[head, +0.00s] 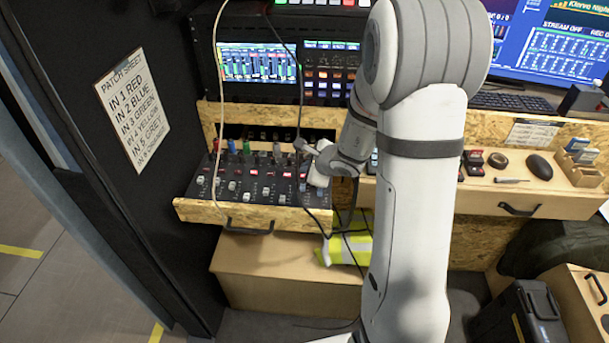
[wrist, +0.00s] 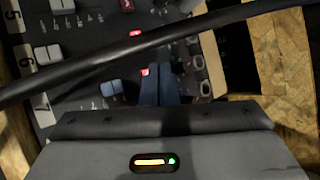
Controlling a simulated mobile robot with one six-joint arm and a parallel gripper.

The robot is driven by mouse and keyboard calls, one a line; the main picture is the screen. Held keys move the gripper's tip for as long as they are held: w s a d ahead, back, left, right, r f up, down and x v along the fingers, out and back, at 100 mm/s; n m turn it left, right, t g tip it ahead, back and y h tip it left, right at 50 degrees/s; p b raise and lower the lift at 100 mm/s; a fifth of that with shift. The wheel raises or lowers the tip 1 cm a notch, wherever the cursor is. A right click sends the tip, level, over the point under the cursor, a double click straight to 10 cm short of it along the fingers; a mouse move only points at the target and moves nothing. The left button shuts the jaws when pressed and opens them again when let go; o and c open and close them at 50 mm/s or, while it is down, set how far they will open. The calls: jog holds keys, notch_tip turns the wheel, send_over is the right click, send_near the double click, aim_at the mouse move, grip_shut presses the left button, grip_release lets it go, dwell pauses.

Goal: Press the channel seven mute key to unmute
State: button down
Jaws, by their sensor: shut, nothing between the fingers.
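The mixer (head: 258,188) lies in a pulled-out wooden drawer in the head view, with a row of red-lit keys. In the wrist view its strips carry the labels 5 (wrist: 15,17) and 6 (wrist: 22,53); a further label below is mostly hidden. The red-lit key (wrist: 144,72) following the strip 6 key appears to be the channel seven mute key. My gripper (wrist: 161,69) is shut and empty, its fingertips over the panel just right of that key. I cannot tell whether they touch the panel. In the head view my arm hides the mixer's right end.
A black cable (wrist: 120,55) crosses the wrist view in front of the panel. In the head view, a pale cable (head: 216,120) hangs over the mixer's left side. A rack (head: 258,64) stands behind. A drawer with a mouse (head: 540,167) is at right.

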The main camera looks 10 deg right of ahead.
jog(key=shift+f, duration=0.15)
dwell(0.5)
jog(key=shift+f+b, duration=0.35)
jog(key=shift+b, duration=0.4)
jog(key=shift+f+b, duration=0.25)
jog(key=shift+b, duration=0.15)
dwell(0.4)
jog(key=shift+r+p, duration=0.45)
jog(key=shift+r, duration=0.3)
notch_tip(320, 180, up, 6)
jog(key=p, duration=0.4)
jog(key=shift+r, duration=0.1)
